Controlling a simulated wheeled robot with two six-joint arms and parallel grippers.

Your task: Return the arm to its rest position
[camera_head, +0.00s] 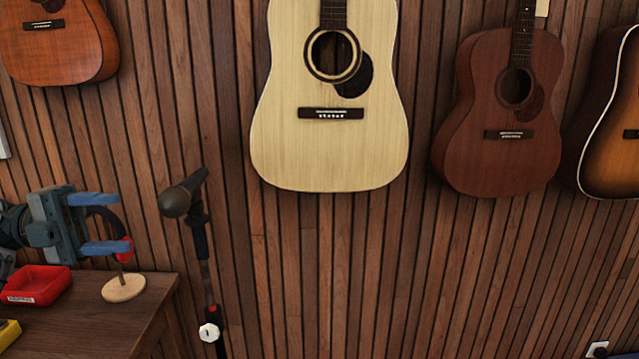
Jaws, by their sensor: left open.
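My left gripper (104,223) reaches in from the left above the wooden table, its two blue fingers spread apart and pointing right. It looks empty. A dark curved ring shows behind and between the fingers, above a small stand with a round wooden base (123,288). A red part (124,250) of that stand shows by the tip of the lower finger. I cannot tell whether the finger touches it. My right gripper is not in view.
The wooden table (105,318) fills the lower left, with a red bin (36,285) and a yellow object (8,333) on it. A microphone (182,194) on a stand rises right of the table. Several guitars hang on the slatted wall, including a pale one (285,140).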

